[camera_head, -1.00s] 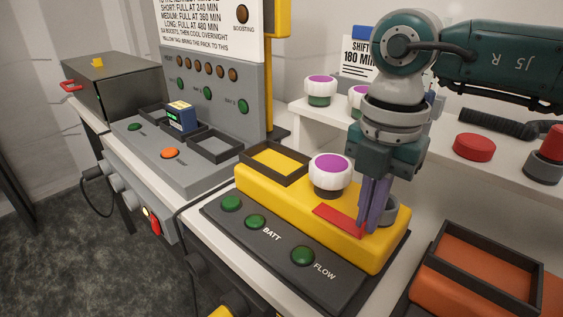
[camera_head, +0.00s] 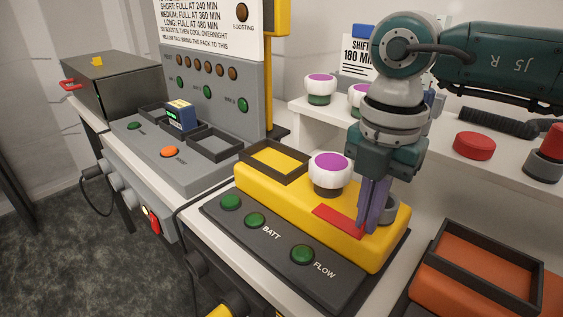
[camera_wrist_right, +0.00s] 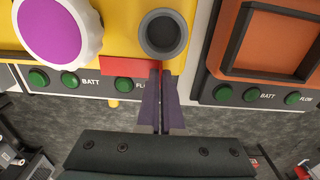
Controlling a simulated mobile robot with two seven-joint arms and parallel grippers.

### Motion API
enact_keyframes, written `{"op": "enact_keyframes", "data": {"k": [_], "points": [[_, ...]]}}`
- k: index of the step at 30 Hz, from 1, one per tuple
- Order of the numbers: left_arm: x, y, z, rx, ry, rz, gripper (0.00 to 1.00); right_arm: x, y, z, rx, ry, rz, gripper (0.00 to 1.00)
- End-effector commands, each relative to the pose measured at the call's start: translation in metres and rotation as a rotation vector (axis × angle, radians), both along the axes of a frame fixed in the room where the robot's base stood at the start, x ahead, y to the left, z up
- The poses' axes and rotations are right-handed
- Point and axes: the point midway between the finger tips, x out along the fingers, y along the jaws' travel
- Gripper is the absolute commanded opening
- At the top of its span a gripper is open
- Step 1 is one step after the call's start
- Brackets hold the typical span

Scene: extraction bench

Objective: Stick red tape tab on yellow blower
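The yellow blower (camera_head: 300,204) stands on a dark base on the bench, with a white and purple knob and a grey round port on top. The red tape tab (camera_head: 339,220) is at its top front edge, left of the port; it also shows in the right wrist view (camera_wrist_right: 110,66). I cannot tell whether its whole underside touches the blower. My right gripper (camera_head: 368,228) points down at the tab's right end. In the right wrist view its purple fingers (camera_wrist_right: 160,76) are nearly together, with a sliver of red between the tips. My left gripper is out of view.
An orange unit (camera_head: 465,295) with a dark frame stands to the right. A grey charger (camera_head: 175,160) holding a blue pack is at the left. A white shelf (camera_head: 440,160) behind carries knobs, a red cap and a black hose.

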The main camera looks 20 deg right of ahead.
Motion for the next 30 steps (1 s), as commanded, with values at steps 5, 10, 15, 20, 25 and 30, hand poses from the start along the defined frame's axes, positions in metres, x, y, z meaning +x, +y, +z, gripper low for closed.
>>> {"op": "enact_keyframes", "data": {"k": [5,10,15,20,25,30], "points": [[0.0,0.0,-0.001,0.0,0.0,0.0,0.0,-0.001,-0.001,-0.002,-0.003,0.001,-0.001,0.0],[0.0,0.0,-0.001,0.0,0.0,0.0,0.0,-0.001,-0.001,-0.002,-0.003,0.001,-0.001,0.21],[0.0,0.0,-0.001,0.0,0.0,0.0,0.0,0.0,-0.001,-0.001,-0.001,0.001,-0.001,0.38],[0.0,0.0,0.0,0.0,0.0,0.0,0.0,0.0,-0.001,-0.001,-0.001,0.001,-0.001,0.38],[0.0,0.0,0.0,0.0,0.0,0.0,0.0,0.001,-0.001,0.007,-0.001,-0.003,-0.001,0.38],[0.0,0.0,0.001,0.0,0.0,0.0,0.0,0.001,-0.001,0.037,-0.001,-0.005,0.001,0.38]]}}
